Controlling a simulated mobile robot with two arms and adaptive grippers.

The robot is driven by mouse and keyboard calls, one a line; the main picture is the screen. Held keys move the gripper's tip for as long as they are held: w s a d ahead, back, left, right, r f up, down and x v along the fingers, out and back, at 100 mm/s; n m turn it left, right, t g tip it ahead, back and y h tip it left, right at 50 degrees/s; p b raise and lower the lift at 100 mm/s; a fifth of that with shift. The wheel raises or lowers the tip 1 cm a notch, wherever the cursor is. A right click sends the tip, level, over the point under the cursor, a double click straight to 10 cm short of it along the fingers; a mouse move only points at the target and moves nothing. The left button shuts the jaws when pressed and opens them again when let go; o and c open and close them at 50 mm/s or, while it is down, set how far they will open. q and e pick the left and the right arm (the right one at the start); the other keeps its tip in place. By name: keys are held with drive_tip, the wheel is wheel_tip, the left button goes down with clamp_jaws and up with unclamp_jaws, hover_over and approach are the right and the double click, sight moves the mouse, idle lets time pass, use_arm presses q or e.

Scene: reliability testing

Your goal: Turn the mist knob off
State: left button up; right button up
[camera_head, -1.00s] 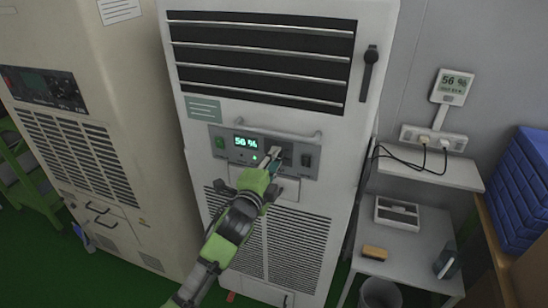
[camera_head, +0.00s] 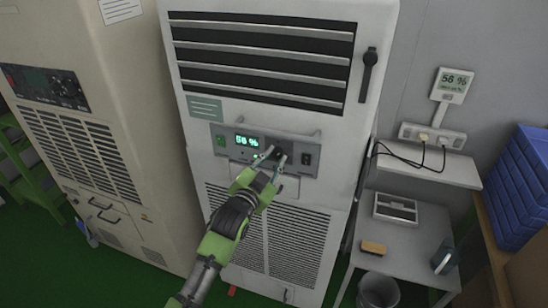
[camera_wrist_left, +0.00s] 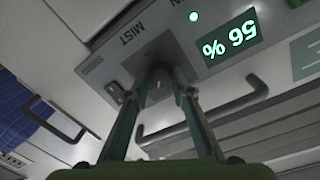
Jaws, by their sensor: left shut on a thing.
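The mist knob (camera_wrist_left: 158,88) is a dark round knob beside the printed word MIST in the left wrist view, partly hidden by my fingers. In the head view the knob (camera_head: 277,153) sits on the grey control panel (camera_head: 228,153) of the white cabinet. My left gripper (camera_head: 270,157) has its two fingers on either side of the knob and is shut on it. The fingers (camera_wrist_left: 160,80) also show in the left wrist view. The knob's exact pointing direction is hidden. My right gripper is not in view.
A green lit display (camera_head: 246,141) is left of the knob and a dark switch (camera_head: 306,160) right of it. A bar handle (camera_wrist_left: 205,118) runs close by. A beige cabinet (camera_head: 150,190) stands left; a side table (camera_head: 400,240) and blue crates (camera_head: 515,190) stand right.

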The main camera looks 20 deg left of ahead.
use_arm(q)
drive_tip(key=n, duration=0.4)
drive_tip(key=shift+f+n+p, duration=0.1)
drive_tip(key=shift+n+p, duration=0.25)
drive_tip(key=shift+n, duration=1.55)
drive_tip(key=o, duration=1.1)
drive_tip(key=shift+s, duration=0.1)
drive_tip(key=s+a, duration=0.1)
drive_tip(key=s, duration=1)
drive_tip(key=shift+s, duration=0.4)
drive_tip(key=shift+a, duration=0.1)
